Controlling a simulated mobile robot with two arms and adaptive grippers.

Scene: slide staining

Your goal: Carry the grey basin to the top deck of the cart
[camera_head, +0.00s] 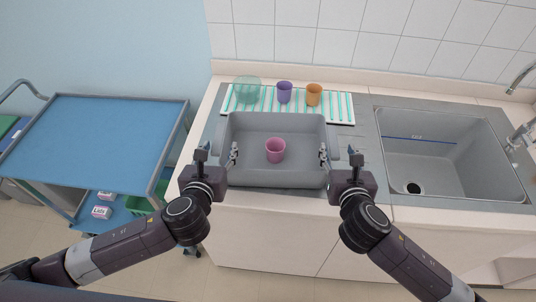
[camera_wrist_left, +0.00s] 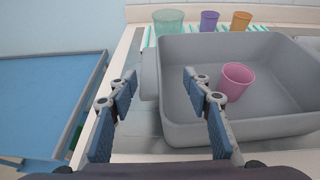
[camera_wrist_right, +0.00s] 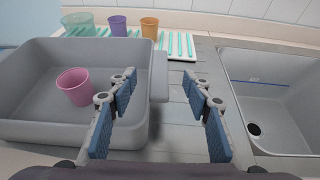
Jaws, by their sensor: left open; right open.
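The grey basin (camera_head: 300,178) sits on the counter left of the sink, with a pink cup (camera_head: 275,150) standing inside it. It also shows in the left wrist view (camera_wrist_left: 260,128) and the right wrist view (camera_wrist_right: 110,133). My left gripper (camera_head: 217,153) is open at the basin's left end, its fingers either side of the left wall in the left wrist view. My right gripper (camera_head: 340,157) is open at the right end, near the right handle (camera_wrist_right: 159,75). The cart (camera_head: 95,130) stands at the left with a bare blue top deck. I cannot tell whether the fingers touch the basin.
Behind the basin, a green cup (camera_head: 246,90), a purple cup (camera_head: 285,92) and an orange cup (camera_head: 314,95) stand on a striped drying mat (camera_head: 345,108). An empty sink (camera_head: 450,150) with a tap (camera_head: 520,135) is at the right. The cart's lower shelf holds small boxes (camera_head: 102,212).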

